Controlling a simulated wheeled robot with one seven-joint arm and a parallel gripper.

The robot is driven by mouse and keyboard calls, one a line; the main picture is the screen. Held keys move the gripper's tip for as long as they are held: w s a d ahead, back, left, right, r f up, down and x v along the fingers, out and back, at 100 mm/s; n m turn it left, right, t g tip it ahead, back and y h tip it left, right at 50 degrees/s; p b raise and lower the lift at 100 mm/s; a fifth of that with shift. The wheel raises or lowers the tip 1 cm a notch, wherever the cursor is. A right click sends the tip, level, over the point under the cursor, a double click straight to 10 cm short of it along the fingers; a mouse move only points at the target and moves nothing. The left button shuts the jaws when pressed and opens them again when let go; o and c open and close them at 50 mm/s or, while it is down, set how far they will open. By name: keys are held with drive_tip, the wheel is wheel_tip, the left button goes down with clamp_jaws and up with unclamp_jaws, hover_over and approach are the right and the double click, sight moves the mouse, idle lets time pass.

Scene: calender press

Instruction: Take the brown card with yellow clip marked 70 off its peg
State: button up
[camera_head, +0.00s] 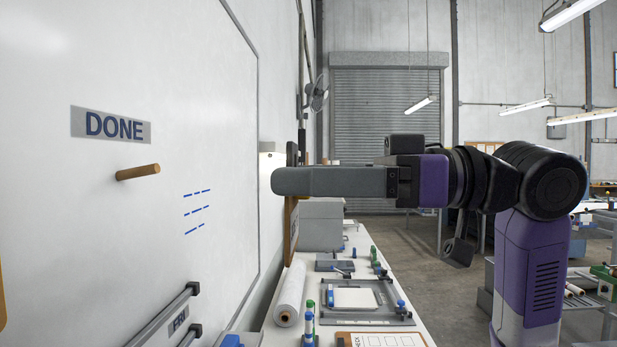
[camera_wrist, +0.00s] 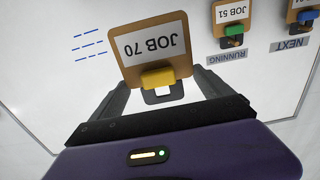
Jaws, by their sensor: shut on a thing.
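The brown card marked JOB 70 (camera_wrist: 155,46) shows upside down in the wrist view, with its yellow clip (camera_wrist: 158,77) between the fingertips. My gripper (camera_wrist: 160,85) is shut on the clip. In the head view my gripper (camera_head: 290,181) points left towards the white wall board, and the brown card (camera_head: 291,230) hangs edge-on below the fingers. A bare wooden peg (camera_head: 138,172) sticks out under the DONE sign (camera_head: 111,126). The card appears clear of this peg, to its right in the head view.
A brown card marked JOB 51 with a green clip (camera_wrist: 235,28) hangs by the RUNNING label (camera_wrist: 227,57). Another card with a blue clip (camera_wrist: 305,16) is by NEXT. Below stands a bench with a white roll (camera_head: 290,296), a grey box (camera_head: 321,225) and a frame (camera_head: 365,299).

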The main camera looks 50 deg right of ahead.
drive_tip(key=shift+d, duration=0.1)
drive_tip(key=shift+r+v, duration=0.2)
drive_tip(key=shift+v, duration=0.9)
drive_tip(key=shift+r+v, duration=0.2)
drive_tip(key=shift+v, duration=0.95)
drive_tip(key=shift+s, duration=0.1)
drive_tip(key=shift+v, duration=2.85)
